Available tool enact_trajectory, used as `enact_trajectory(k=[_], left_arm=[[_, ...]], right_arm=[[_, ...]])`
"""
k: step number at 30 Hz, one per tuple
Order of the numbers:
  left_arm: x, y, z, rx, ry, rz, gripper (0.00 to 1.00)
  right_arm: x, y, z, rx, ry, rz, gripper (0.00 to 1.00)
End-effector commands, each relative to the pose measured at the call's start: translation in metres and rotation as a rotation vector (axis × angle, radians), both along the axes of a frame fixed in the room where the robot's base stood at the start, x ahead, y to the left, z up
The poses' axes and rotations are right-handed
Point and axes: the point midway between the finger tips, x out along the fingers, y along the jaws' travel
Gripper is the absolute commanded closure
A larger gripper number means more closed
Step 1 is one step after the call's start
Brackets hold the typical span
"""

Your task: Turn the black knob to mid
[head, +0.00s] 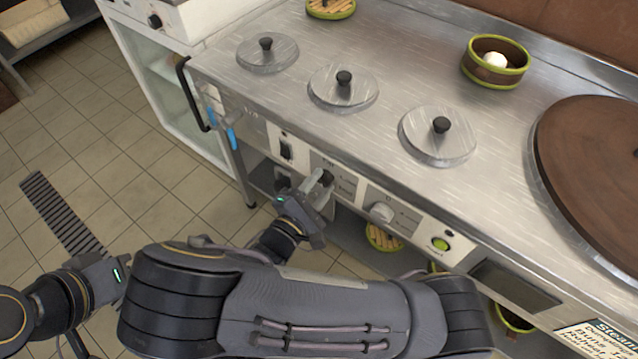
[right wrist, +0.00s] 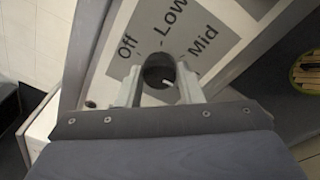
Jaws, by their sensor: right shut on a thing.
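The black knob (right wrist: 158,72) sits on the stove's front panel between my right gripper's fingers (right wrist: 160,84) in the right wrist view. The fingers are shut on it from both sides. Around it the grey label plate (right wrist: 150,32) reads Off, Low and Mid. A small white mark shows on the knob's lower right side; which label it matches is unclear. In the head view the right gripper (head: 319,186) is at the panel and the knob (head: 327,176) is partly hidden. My left gripper (head: 112,277) is at the lower left, away from the stove, its fingers unclear.
A black switch (head: 287,150) is left of the gripper. A pale knob (head: 381,212) and green button (head: 440,244) are to the right. Several steel lids (head: 329,94) and a bamboo steamer (head: 477,73) are on the counter. A black handle (head: 187,95) juts out on the left.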

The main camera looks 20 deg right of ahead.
Motion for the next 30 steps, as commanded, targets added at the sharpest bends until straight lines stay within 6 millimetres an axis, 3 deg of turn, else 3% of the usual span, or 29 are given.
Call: enact_trajectory(k=[18,30], left_arm=[[0.0,0.0,0.047,0.0,0.0,0.0,0.64],[0.0,0.0,0.068,0.0,0.0,0.0,0.64]], right_arm=[[0.0,0.0,0.005,-0.309,0.4,0.0,0.9],[0.001,0.001,0.004,-0.508,0.656,0.0,0.9]])
